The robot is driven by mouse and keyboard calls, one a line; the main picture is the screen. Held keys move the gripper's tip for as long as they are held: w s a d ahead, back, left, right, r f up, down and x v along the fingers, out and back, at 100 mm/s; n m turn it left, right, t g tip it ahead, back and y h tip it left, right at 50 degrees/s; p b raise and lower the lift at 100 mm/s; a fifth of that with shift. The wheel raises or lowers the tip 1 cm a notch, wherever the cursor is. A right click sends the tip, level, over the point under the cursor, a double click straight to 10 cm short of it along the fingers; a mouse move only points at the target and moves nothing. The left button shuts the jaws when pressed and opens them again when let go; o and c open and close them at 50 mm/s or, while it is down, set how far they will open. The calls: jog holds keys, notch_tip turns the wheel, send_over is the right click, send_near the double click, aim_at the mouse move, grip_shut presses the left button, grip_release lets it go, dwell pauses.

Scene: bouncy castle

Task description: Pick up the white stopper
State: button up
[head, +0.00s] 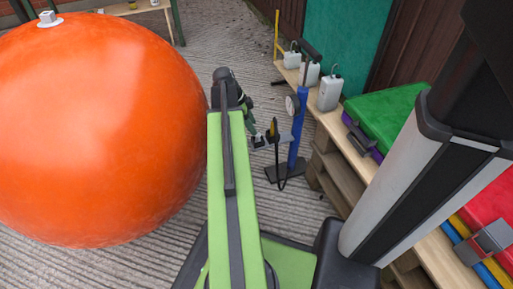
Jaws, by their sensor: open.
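The white stopper (49,18) appears as a small white piece on top of the big orange ball (95,120), at the upper left of the head view. Its fine shape is too small to tell. My gripper (270,142) is at the end of my green arm, right of the ball and well away from the stopper. It is small in the view but looks open, and I see nothing held in it. A blue pump (298,130) with a round gauge stands just behind and right of it.
A wooden bench (330,122) runs along the right with several white canisters (331,92), a green case (388,116) and a red case (492,205). Another wooden bench (137,7) stands at the back left. Grey ribbed floor (215,35) is clear behind the ball.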

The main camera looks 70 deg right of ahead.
aim_at(258, 139)
jog(key=b+x, duration=0.5)
jog(key=x, duration=0.1)
jog(key=shift+r, duration=0.15)
grip_shut()
